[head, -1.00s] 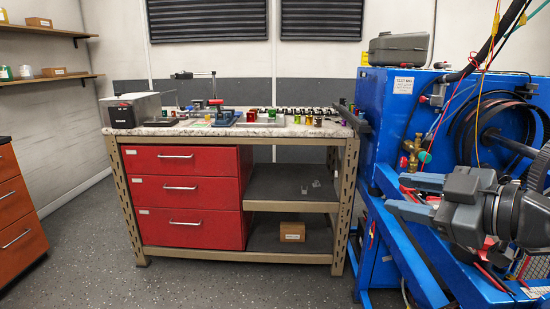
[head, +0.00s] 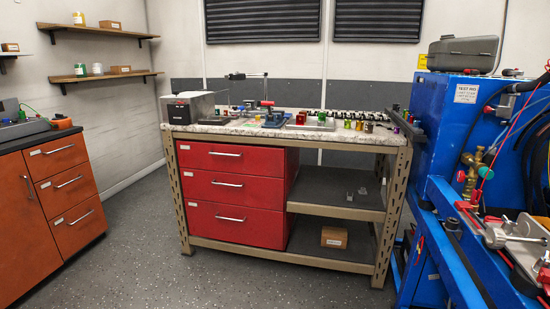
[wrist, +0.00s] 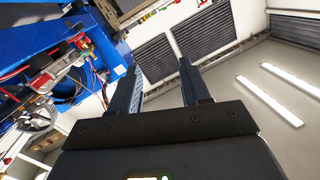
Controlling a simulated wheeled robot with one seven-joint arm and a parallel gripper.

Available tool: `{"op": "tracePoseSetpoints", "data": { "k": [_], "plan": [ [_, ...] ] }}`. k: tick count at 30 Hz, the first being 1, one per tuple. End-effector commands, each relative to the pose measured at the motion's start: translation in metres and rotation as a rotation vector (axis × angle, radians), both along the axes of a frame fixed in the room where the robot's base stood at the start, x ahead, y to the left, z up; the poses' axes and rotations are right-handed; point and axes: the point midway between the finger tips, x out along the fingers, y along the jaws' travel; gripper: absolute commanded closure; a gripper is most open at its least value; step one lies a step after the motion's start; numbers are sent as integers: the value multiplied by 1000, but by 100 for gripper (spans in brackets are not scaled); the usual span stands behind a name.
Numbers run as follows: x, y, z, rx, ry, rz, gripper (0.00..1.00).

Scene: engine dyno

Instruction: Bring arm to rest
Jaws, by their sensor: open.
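My gripper (wrist: 160,88) shows in the wrist view with its two fingers apart and nothing between them. The view past it is tilted, with wall vents, ceiling lights and the blue test rig beyond the fingers. My gripper and arm are not visible in the head view now.
A workbench (head: 290,247) with red drawers and a cluttered top stands in the middle. The blue test rig (head: 452,115) is close on the right. An orange drawer cabinet (head: 45,240) is at left. The grey floor (head: 150,260) between cabinet and bench is clear.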

Motion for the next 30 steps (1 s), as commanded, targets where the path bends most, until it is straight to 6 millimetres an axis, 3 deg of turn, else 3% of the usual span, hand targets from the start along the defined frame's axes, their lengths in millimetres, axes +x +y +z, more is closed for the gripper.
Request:
{"op": "tracePoseSetpoints", "data": {
  "k": [3,9,15,18,24,30],
  "plan": [
    [-47,7,-27,2,71,-24,53],
    [-126,4,-54,-59,163,-34,53],
    [-200,-11,-59,-173,227,16,53],
    [-226,-19,-56,-228,241,53,53],
    [-250,-28,-49,-289,250,101,53],
    [-253,-30,-49,-294,250,107,53]
  ]
}}
